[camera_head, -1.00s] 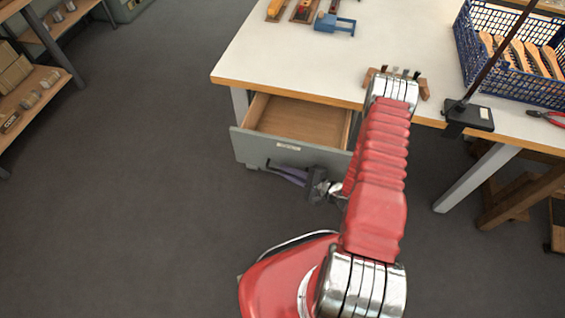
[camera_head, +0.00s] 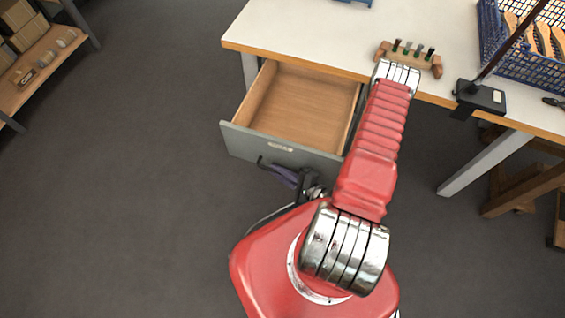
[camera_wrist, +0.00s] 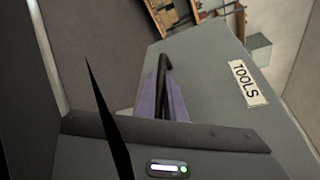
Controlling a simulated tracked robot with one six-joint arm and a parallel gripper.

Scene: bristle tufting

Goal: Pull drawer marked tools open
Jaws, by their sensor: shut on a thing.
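The grey drawer (camera_head: 240,142) under the workbench stands pulled well out, and its bare wooden inside (camera_head: 305,105) shows empty in the head view. In the wrist view its grey front (camera_wrist: 205,70) carries a white label (camera_wrist: 247,82) reading TOOLS. A dark bar handle (camera_wrist: 165,68) is fixed to the front, and it also shows in the head view (camera_head: 264,163). My gripper (camera_head: 296,178) is at the drawer front with its purple finger pads (camera_wrist: 160,100) shut on the handle. My red arm hides part of the drawer's right side.
The white workbench (camera_head: 330,30) bears a wooden block with small tufts (camera_head: 408,56), a black clamp base with a post (camera_head: 482,96) and a blue basket (camera_head: 515,60) of wooden handles. A shelf (camera_head: 40,60) stands far left. The floor (camera_head: 150,180) left of the drawer is clear.

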